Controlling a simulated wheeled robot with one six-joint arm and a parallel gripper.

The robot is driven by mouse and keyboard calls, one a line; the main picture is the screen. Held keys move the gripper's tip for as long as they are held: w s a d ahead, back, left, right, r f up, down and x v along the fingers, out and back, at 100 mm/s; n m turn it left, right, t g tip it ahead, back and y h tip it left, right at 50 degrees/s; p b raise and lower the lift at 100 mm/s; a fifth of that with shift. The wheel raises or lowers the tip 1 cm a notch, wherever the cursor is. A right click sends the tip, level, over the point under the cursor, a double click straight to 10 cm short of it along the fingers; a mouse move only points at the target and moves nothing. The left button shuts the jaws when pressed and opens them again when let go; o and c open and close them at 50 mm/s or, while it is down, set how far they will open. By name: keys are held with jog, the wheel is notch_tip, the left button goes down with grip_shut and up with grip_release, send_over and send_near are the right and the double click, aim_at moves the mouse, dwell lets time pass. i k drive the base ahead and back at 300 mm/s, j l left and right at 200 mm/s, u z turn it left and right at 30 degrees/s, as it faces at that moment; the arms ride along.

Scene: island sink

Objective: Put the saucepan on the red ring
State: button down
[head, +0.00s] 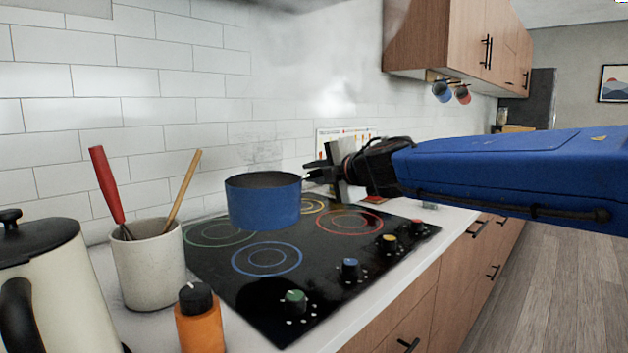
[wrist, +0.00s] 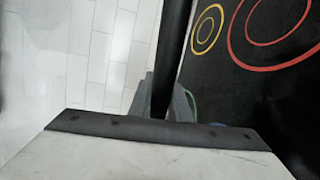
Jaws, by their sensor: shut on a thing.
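The blue saucepan (head: 264,203) is upright in the head view and appears raised a little above the black cooktop. My gripper (head: 314,175) is shut on its dark handle, to the right of the pan body. In the wrist view, the handle (wrist: 174,55) runs up between the fingers of my gripper (wrist: 168,103); the pan body is not clearly visible there. The red ring (head: 350,234) is empty on the cooktop, right of and nearer than the pan. It also shows in the wrist view (wrist: 266,69), at the upper right.
The cooktop (head: 215,270) also has a blue ring (head: 267,274), a green ring and a partly covered yellow ring. Coloured knobs (head: 350,268) line its front right edge. A utensil crock (head: 150,270), orange bottle (head: 199,325) and kettle (head: 50,290) stand left. A tiled wall is behind.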

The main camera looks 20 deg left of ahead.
aim_at(372, 217)
jog(key=i+l, duration=0.25)
jog(key=i, duration=0.25)
jog(key=i+l, duration=0.25)
jog(key=i, duration=0.2)
